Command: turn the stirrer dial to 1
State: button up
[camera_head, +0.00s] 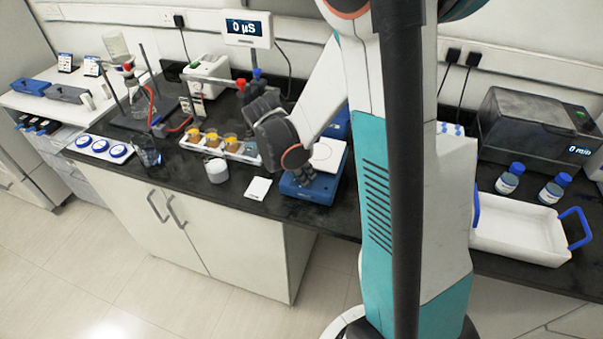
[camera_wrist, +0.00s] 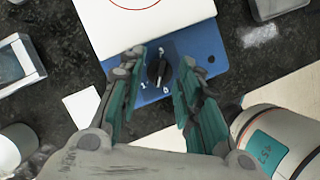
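The stirrer (camera_head: 318,188) is a blue box with a white top plate on the dark bench, in the middle of the head view. In the wrist view its blue front part (camera_wrist: 205,42) carries a small black dial (camera_wrist: 158,70) with white marks beside it, one of which looks like a 1. My gripper (camera_wrist: 160,105) is open, with its teal-padded fingers on either side of the dial in the picture. I cannot tell whether they touch it. In the head view my gripper (camera_head: 303,176) is over the stirrer's front, and the dial is hidden there.
A white card (camera_head: 258,189) lies left of the stirrer, and a white lidded jar (camera_head: 216,170) stands further left. A white rack (camera_head: 232,149) with amber-filled vials is behind them. A white tray (camera_head: 520,230) with blue handles is at the right.

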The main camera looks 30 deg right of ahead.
jog(key=shift+d+f, duration=0.15)
jog(key=shift+f, duration=0.15)
jog(key=c, duration=0.7)
jog(key=shift+c, duration=0.2)
jog(key=shift+m, duration=0.3)
jog(key=m+g+b, duration=0.1)
jog(key=m, duration=0.1)
jog(key=shift+w+m, duration=0.1)
jog(key=shift+m, duration=0.2)
jog(key=shift+w+m+g+b, duration=0.1)
jog(key=shift+m+g+b, duration=0.6)
jog(key=shift+m, duration=1.1)
jog(key=shift+y, duration=0.3)
